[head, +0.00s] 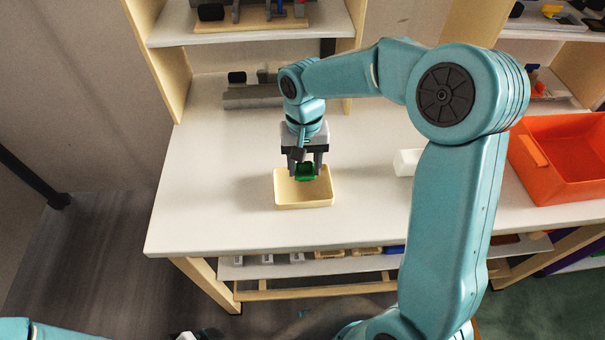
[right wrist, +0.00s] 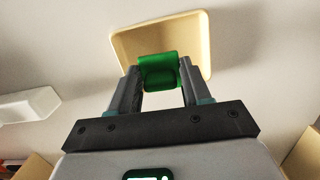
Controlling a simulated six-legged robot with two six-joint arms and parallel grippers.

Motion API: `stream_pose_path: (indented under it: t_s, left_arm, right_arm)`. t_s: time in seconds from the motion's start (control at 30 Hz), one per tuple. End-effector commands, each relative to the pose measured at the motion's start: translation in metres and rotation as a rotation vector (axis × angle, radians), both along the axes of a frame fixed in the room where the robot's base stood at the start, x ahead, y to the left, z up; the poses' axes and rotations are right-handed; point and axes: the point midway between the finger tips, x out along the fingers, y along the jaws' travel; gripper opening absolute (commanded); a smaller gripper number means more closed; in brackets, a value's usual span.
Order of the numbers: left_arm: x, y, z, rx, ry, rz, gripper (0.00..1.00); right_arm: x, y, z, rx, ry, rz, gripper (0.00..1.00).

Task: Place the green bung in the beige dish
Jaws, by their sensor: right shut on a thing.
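The green bung (head: 305,172) is between the fingers of my right gripper (head: 305,168), which is shut on it. The beige dish (head: 303,204) is a shallow rectangular tray on the white table. In the head view the bung shows over the dish's back part. In the right wrist view the bung (right wrist: 158,72) shows in front of the dish (right wrist: 196,36), held between the two fingertips (right wrist: 158,82). I cannot tell whether the bung touches the dish. My left gripper is not clearly in view; only part of my left arm shows at the bottom left.
A white block (head: 407,162) lies on the table right of the dish, and also shows in the right wrist view (right wrist: 28,105). An orange crate (head: 560,190) stands at the right. A grey object (head: 250,95) lies at the back. The table (head: 200,200) is clear left of the dish.

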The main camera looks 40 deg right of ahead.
Motion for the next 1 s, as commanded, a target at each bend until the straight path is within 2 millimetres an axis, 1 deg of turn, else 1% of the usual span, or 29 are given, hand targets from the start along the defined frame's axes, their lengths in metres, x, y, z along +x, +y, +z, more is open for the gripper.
stream_pose_path:
  t_s: [0.13, 0.3, 0.37, 0.63, 0.8, 0.83, 0.87, 0.9, 1.0]
  left_arm:
    - [0.000, 0.000, 0.001, 0.000, -0.001, 0.000, 0.87]
    - [0.000, 0.000, 0.003, 0.000, -0.001, 0.000, 0.87]
    - [0.000, 0.000, 0.003, 0.000, 0.000, 0.000, 0.87]
    - [0.000, 0.000, 0.002, 0.000, -0.001, 0.000, 0.87]
    - [0.000, 0.000, -0.003, 0.000, 0.000, 0.000, 0.87]
    - [0.000, 0.000, -0.001, 0.000, 0.000, 0.000, 0.87]
    - [0.000, 0.000, -0.001, 0.000, 0.000, 0.000, 0.87]
    - [0.000, 0.000, -0.001, 0.000, 0.000, 0.000, 0.87]
    - [0.000, 0.000, -0.001, 0.000, -0.001, 0.000, 0.87]
  right_arm:
    - [0.001, 0.001, -0.015, 0.000, 0.003, 0.003, 0.14]
    - [0.003, 0.002, -0.042, 0.000, 0.003, 0.002, 0.14]
    - [0.004, 0.002, -0.047, 0.001, 0.002, 0.003, 0.14]
    - [0.005, 0.002, -0.049, 0.000, -0.001, 0.003, 0.14]
    - [0.005, 0.002, -0.055, 0.000, 0.000, 0.003, 0.14]
    - [0.005, 0.002, -0.053, 0.000, -0.001, 0.003, 0.57]
    - [0.005, 0.002, -0.053, 0.000, -0.001, 0.003, 0.67]
    - [0.005, 0.002, -0.053, 0.000, 0.000, 0.004, 0.73]
    - [0.005, 0.002, -0.053, 0.000, 0.000, 0.004, 0.73]
